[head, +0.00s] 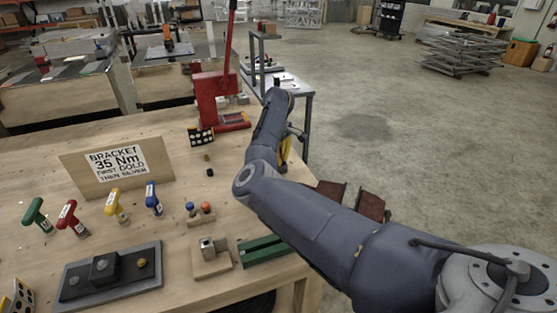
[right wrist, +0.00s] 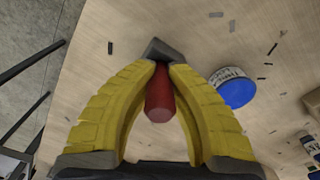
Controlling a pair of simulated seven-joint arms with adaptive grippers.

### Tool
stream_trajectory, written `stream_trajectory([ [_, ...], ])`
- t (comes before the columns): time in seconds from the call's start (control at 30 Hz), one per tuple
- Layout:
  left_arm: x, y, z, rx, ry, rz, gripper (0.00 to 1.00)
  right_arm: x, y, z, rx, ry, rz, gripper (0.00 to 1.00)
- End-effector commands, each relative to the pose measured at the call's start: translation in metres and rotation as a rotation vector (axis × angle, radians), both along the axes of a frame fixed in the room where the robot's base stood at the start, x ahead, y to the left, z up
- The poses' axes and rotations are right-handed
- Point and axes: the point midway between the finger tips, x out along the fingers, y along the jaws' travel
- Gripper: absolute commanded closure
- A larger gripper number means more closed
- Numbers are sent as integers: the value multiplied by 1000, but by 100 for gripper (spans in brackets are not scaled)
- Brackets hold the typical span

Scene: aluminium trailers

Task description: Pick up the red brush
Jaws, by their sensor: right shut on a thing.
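My right gripper (right wrist: 160,62) has yellow fingers that come together at the tips in the right wrist view. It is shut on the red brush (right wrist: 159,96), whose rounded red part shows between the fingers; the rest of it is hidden. Wooden tabletop lies behind it, and I cannot tell how far the brush is from it. In the head view only a little of the yellow right gripper (head: 286,150) shows behind my right arm at the table's right edge, and the brush is hidden. My left gripper is not in view.
A round blue-and-white container (right wrist: 235,88) stands beside the right gripper, among scattered dark scraps. A red press (head: 208,98) stands at the back of the table (head: 150,137). T-handled tools (head: 68,215), a sign (head: 115,165) and fixtures occupy the left and front.

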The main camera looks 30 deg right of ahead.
Motion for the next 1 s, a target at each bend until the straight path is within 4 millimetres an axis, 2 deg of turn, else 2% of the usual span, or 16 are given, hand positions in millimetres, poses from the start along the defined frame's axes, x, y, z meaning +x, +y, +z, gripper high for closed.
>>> stream_trajectory([
  [0.37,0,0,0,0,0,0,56,0,0,2,0,-1,0,100],
  [0.57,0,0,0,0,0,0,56,1,0,15,1,-3,0,100],
  [0.77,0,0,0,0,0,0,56,1,1,44,0,-3,1,100],
  [1.0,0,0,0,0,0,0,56,1,0,94,1,-4,0,100],
])
